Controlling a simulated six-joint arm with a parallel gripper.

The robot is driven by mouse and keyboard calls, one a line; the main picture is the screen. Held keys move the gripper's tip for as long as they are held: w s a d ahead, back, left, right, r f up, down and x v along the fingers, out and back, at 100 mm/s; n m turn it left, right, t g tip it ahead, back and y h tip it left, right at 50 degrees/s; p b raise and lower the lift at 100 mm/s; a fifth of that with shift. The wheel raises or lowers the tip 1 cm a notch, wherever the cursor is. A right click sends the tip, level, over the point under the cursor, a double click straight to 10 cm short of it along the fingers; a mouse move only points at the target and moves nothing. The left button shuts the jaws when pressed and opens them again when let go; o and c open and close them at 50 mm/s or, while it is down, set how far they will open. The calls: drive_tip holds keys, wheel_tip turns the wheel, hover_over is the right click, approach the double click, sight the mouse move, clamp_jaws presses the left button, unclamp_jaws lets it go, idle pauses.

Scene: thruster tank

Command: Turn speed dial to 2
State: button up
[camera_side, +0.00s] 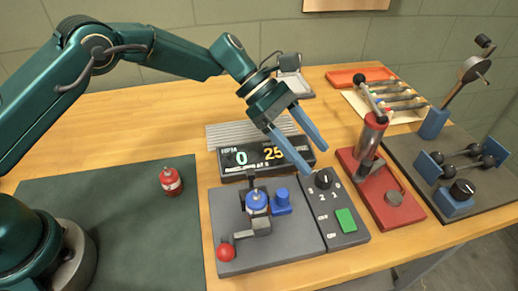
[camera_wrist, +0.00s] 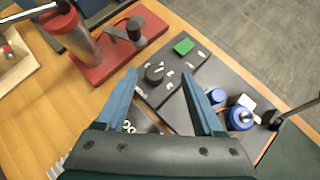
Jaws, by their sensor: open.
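The speed dial (camera_side: 323,180) is a black knob on a dark control panel (camera_side: 349,226) with small white numerals around it. In the wrist view the dial (camera_wrist: 154,74) lies between the fingertips as seen, and its pointer setting is too small to read surely. A green button (camera_side: 346,220) is on the same panel, and it also shows in the wrist view (camera_wrist: 184,46). My gripper (camera_side: 315,160) is open and empty, blue fingers slanting down just above the dial. They appear apart from it. The gripper also shows in the wrist view (camera_wrist: 160,72).
A display (camera_side: 265,156) reading 0 and 25 stands behind the panel. A red press (camera_side: 374,150) stands close on the right. A red bottle (camera_side: 171,181) stands on the dark mat (camera_side: 110,200).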

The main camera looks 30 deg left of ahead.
sight(321, 174)
drive_tip(key=shift+s+f+h, duration=0.2)
drive_tip(key=shift+f+h, duration=0.15)
drive_tip(key=shift+h, duration=0.25)
drive_tip(key=shift+w+a+f+h, duration=0.1)
drive_tip(key=shift+a+f+h, duration=0.2)
drive_tip(key=shift+h, duration=0.3)
drive_tip(key=shift+w+a+f+n+h, duration=0.35)
drive_tip(key=shift+a+f+n+h, duration=0.3)
drive_tip(key=shift+f, duration=0.2)
drive_tip(key=shift+d+f+t, duration=0.1)
drive_tip(key=shift+f+t, duration=0.15)
drive_tip(key=shift+t, duration=0.05)
drive_tip(key=shift+x, duration=2.2)
drive_tip(key=shift+w, duration=0.1)
clamp_jaws()
